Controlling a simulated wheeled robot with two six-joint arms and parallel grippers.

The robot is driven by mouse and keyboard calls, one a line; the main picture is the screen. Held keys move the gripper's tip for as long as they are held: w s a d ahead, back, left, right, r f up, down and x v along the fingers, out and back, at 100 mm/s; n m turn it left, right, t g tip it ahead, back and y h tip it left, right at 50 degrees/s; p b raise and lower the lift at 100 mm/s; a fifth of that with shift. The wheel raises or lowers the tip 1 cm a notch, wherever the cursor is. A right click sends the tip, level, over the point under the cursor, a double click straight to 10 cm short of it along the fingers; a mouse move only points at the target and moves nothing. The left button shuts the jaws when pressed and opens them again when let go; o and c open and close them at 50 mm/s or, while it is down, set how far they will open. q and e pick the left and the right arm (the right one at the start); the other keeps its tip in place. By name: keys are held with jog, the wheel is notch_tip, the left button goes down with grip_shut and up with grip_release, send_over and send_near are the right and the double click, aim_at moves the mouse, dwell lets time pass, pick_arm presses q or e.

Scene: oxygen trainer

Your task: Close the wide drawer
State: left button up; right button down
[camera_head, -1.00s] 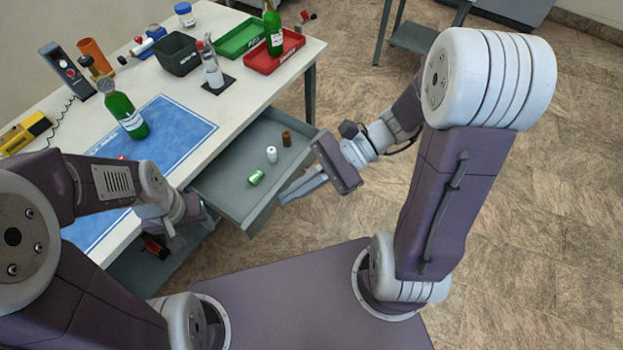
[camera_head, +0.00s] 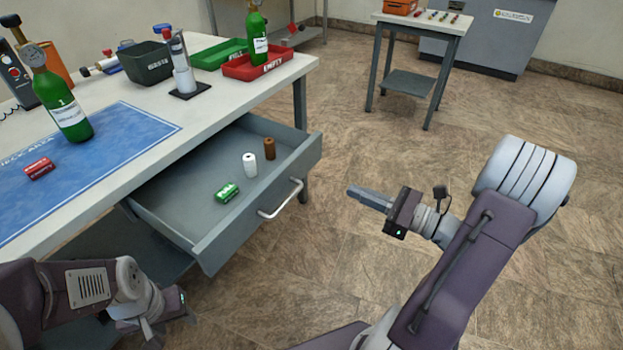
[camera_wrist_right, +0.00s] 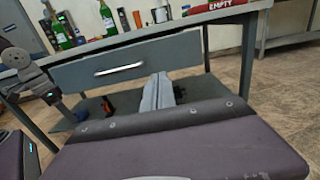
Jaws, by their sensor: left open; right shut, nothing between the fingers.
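The wide drawer (camera_head: 208,242) under the table stands pulled out. It holds a green roll (camera_head: 226,193), a white bottle (camera_head: 250,164) and a brown bottle (camera_head: 269,148). Its bar handle (camera_head: 281,199) is on the front panel, which also shows in the right wrist view (camera_wrist_right: 165,57). My right gripper (camera_head: 351,190) is shut and empty, to the right of the handle and apart from it. In the right wrist view its fingers (camera_wrist_right: 158,92) appear below the drawer front. My left gripper (camera_head: 152,333) is open at the bottom left, left of the drawer and partly cut off.
The white table (camera_head: 215,109) carries a blue mat (camera_head: 120,125), green cylinders, a dark bin (camera_head: 147,63), a green tray (camera_head: 219,54) and a red tray (camera_head: 262,68). A small side table (camera_head: 420,24) stands behind. The floor right of the drawer is clear.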

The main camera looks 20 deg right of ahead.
aim_at(301, 169)
jog(key=b+x, duration=0.4)
jog(key=x, duration=0.7)
jog(key=shift+w+a+f, duration=0.2)
jog(key=shift+w+a, duration=0.05)
jog(key=shift+a, duration=0.1)
jog(key=shift+w+a+r, duration=0.1)
jog(key=shift+w+a, duration=0.15)
jog(key=shift+w, duration=0.15)
jog(key=shift+w, duration=0.15)
